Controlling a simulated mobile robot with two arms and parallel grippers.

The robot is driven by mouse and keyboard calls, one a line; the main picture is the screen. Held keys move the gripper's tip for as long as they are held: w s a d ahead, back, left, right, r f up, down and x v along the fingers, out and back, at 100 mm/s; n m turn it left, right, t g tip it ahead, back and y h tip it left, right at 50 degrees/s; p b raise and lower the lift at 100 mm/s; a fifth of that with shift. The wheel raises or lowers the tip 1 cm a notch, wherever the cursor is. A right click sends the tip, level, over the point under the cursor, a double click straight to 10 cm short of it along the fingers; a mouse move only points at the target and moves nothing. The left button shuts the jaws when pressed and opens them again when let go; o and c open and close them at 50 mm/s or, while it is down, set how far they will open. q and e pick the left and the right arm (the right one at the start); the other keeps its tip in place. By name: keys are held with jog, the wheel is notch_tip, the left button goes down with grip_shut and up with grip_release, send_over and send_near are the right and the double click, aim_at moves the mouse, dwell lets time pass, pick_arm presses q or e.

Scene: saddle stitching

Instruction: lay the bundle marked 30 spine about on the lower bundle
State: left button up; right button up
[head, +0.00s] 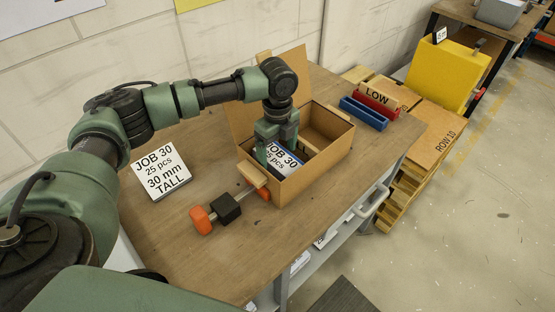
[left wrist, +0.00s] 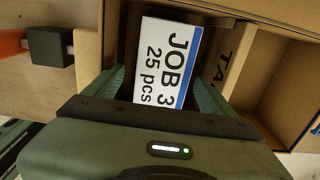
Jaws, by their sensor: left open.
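The bundle marked JOB 30 (head: 284,160) has a white top face and a blue edge, and it sits inside an open cardboard box (head: 318,160). It also shows in the left wrist view (left wrist: 162,60), lying between my fingers. My left gripper (head: 275,147) is open and reaches down into the box, with one finger on each side of the bundle. The wrist view shows the left gripper (left wrist: 158,95) too. Whether the fingers touch the bundle I cannot tell. A lower bundle cannot be made out beneath it. My right gripper is not in view.
A card reading JOB 30, 30 mm TALL (head: 162,174) lies left of the box. A black block with orange ends (head: 225,207) lies by its near-left corner. A red LOW tray (head: 377,101) and a blue tray (head: 363,114) stand at right.

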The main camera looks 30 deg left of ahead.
aim_at(278, 157)
pick_arm(q)
notch_tip(278, 157, up, 9)
jog(key=b, duration=0.1)
jog(key=shift+r+b, duration=0.2)
jog(key=shift+b, duration=0.1)
dwell(0.4)
